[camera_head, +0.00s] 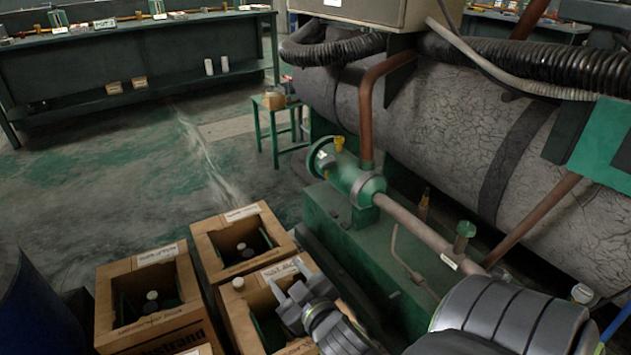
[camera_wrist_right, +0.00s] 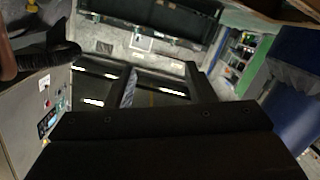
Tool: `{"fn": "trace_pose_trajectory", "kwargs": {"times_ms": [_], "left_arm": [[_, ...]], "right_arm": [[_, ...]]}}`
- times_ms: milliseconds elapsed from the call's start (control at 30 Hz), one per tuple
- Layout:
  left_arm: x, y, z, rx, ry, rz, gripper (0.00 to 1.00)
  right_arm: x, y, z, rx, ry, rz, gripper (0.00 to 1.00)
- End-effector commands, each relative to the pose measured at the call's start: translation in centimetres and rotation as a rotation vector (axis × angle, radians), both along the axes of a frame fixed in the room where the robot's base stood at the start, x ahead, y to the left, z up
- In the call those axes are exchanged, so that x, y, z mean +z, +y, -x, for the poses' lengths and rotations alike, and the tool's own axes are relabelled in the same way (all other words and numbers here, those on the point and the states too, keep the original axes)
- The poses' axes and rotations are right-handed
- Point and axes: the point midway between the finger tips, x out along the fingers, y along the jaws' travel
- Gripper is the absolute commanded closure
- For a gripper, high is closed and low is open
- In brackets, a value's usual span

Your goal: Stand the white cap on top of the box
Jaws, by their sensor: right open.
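Three open brown boxes stand together at the lower left of the head view: a left box (camera_head: 107,300), a back box (camera_head: 205,240) and a front right box (camera_head: 236,318). A small white cap (camera_head: 238,283) shows at the back left corner of the front right box's rim, seemingly resting upright on it. Pale round tops also show inside the left box (camera_head: 152,295) and the back box (camera_head: 241,246). My right gripper (camera_head: 287,294) is open and empty over the front right box, to the right of the cap, and hides part of the opening. My left gripper is out of view.
Green machinery with a pipe (camera_head: 420,232) and a large grey tank (camera_head: 440,110) stands close on the right. A dark blue container (camera_head: 35,310) is at the left edge. A small green stool (camera_head: 272,115) and a workbench (camera_head: 130,60) stand farther back, with clear floor before them.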

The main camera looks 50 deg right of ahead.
Motion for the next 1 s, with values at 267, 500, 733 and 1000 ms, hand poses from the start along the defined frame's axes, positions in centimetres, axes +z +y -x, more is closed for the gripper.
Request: {"fn": "trace_pose_trajectory", "kwargs": {"times_ms": [267, 500, 733, 1000], "left_arm": [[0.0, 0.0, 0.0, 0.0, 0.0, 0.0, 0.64], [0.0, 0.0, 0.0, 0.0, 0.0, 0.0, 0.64], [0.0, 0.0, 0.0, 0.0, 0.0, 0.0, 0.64], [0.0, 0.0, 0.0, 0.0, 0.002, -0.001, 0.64]], "right_arm": [[-6.8, 3.7, 10.0, -0.017, 0.451, -0.444, 0.51], [-7.8, 5.8, 13.0, 0.017, 0.577, -0.553, 0.51], [-7.8, 5.8, 13.0, 0.017, 0.577, -0.554, 0.51], [-7.8, 5.8, 12.9, 0.017, 0.576, -0.553, 0.51]]}}
